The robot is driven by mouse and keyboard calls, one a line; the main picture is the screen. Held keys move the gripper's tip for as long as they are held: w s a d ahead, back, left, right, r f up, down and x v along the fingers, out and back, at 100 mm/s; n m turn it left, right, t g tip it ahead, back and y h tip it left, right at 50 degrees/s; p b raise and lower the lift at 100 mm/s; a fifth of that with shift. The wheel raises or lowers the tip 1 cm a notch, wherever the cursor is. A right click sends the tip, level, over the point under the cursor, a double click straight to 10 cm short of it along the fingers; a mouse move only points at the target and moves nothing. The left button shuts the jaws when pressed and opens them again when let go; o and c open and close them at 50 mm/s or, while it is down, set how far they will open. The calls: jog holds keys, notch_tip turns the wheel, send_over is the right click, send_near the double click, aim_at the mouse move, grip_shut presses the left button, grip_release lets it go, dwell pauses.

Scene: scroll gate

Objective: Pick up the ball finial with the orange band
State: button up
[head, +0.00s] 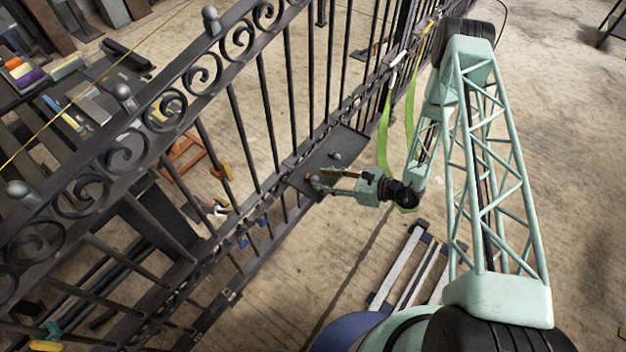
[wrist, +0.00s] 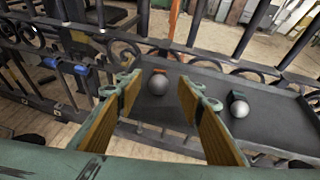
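The ball finial with the orange band (wrist: 158,85) is a grey ball lying on a dark tray (wrist: 185,106); its orange band faces away from me in the wrist view. My gripper (wrist: 161,92) is open. Its two fingers, with tan inner pads, stand on either side of the ball in the picture, and I see no contact. A second grey ball finial with a dark green band (wrist: 238,108) lies on the tray to the right, outside the fingers.
A black iron gate with scrolls (head: 172,103) and upright bars runs along the tray's far side. Several grey ball finials top the gate's rail. A green strap (head: 384,130) hangs close to my arm. A bench with tools (head: 85,100) stands behind the gate.

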aim_at(314, 177)
jog(key=shift+b+x, duration=0.45)
jog(key=shift+x, duration=2)
jog(key=shift+s+f, duration=0.1)
jog(key=c, duration=1.1)
jog(key=shift+c, duration=0.2)
jog(key=shift+r+p, duration=0.45)
jog(key=shift+r, duration=1.3)
jog(key=s+d+r+p, duration=0.1)
jog(key=s+d+p, duration=0.1)
jog(key=s, duration=1.3)
jog(key=shift+s+d+r, duration=0.2)
jog(key=shift+s+r, duration=0.05)
jog(key=shift+s, duration=0.15)
